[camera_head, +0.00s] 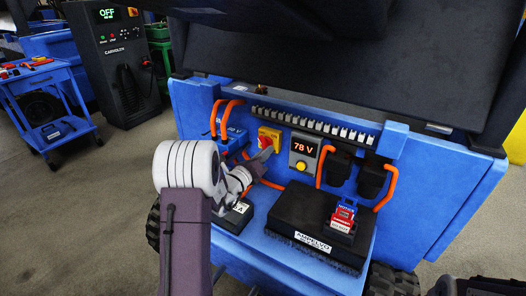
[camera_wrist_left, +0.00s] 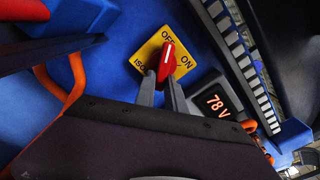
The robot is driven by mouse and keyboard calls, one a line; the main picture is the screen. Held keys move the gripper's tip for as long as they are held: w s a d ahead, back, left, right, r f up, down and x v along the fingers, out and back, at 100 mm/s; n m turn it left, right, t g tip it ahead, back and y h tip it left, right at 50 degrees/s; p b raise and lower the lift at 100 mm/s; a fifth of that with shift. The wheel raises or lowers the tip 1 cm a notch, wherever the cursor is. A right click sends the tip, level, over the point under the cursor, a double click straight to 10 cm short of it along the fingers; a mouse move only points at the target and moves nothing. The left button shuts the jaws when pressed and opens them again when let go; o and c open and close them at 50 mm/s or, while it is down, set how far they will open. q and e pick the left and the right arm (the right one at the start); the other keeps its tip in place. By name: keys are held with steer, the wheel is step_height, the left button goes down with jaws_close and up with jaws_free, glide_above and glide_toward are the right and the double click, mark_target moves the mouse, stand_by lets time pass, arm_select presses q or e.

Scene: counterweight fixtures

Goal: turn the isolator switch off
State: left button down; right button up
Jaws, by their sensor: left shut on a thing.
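The isolator switch is a yellow plate (camera_wrist_left: 183,68) marked OFF and ON with a red knob (camera_wrist_left: 168,60). In the wrist view the knob's white-marked end points close to the OFF label. In the head view the plate and red knob (camera_head: 265,142) sit on the blue panel, left of the voltage display. My left gripper (camera_wrist_left: 162,82) is shut on the red knob, with a finger on each side of its lower end. It also shows in the head view (camera_head: 262,155), reaching the switch from below left.
A grey voltage display (camera_head: 303,150) reading 78 V, with a yellow button, is close right of the switch. Orange cables (camera_head: 387,188) loop around the panel. A dark raised cover (camera_head: 340,60) overhangs.

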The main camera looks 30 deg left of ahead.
arm_select(q)
steer(key=shift+w+r, duration=0.15)
steer(key=shift+r, duration=0.35)
steer(key=shift+d+r+n+p, duration=0.15)
steer(key=shift+n+p, duration=0.4)
steer(key=shift+n, duration=0.45)
steer(key=c, duration=1.2)
jaws_free()
steer(key=shift+c, duration=0.2)
steer(key=s+f+b, duration=0.1)
steer(key=s, duration=0.5)
steer(key=shift+s+a, duration=0.2)
steer(key=shift+s, duration=0.1)
